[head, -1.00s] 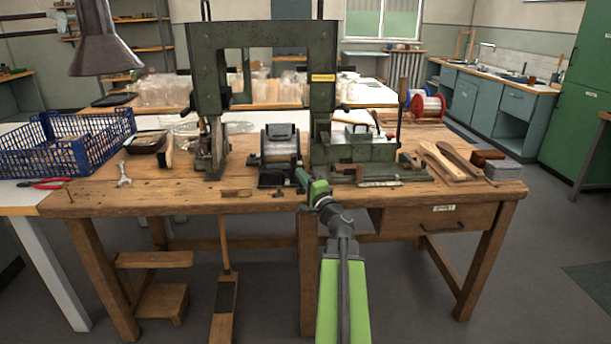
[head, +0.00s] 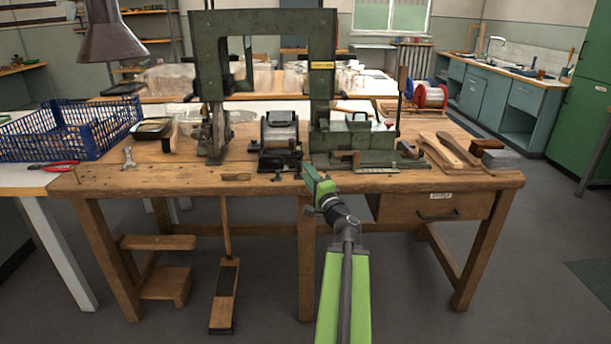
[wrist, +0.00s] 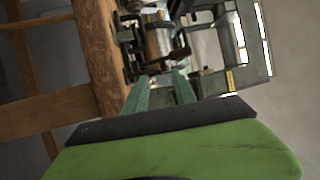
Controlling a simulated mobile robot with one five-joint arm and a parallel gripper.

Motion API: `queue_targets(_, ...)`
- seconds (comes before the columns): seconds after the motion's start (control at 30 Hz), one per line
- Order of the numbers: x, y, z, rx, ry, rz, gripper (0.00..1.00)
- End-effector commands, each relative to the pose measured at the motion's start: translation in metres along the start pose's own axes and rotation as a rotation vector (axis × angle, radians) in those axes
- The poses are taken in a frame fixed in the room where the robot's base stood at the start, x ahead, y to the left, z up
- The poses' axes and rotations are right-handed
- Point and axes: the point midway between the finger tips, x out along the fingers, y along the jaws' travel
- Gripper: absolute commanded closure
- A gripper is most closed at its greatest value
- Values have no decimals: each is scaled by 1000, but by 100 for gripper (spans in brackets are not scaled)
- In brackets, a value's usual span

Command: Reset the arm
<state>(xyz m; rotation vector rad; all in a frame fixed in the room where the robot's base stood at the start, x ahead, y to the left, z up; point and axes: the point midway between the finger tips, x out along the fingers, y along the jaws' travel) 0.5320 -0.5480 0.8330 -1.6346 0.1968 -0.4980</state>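My green gripper (head: 308,174) is at the end of my raised arm, in front of the middle of the wooden bench's front edge. In the wrist view its two teal fingers (wrist: 160,88) stand apart with a gap between them. I see nothing held between them. The wooden workbench (head: 400,183) carries the dark green frame machine (head: 262,18) and, under its frame, a black device with a metal drum (head: 280,135). In the wrist view the bench and machine appear tilted sideways beyond the fingers.
A green vise-like fixture (head: 355,142), wooden handles (head: 445,148) and a red-edged spool (head: 430,96) are to the right. A foot pedal (head: 225,290) stands under the bench. Open floor lies at right.

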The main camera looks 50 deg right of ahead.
Motion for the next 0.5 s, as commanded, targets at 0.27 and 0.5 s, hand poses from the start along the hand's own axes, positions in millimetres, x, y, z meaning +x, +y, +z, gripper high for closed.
queue_targets(0.27,-3,0,-10,-2,12,1,68)
queue_targets(0.5,0,0,-4,0,3,0,68)
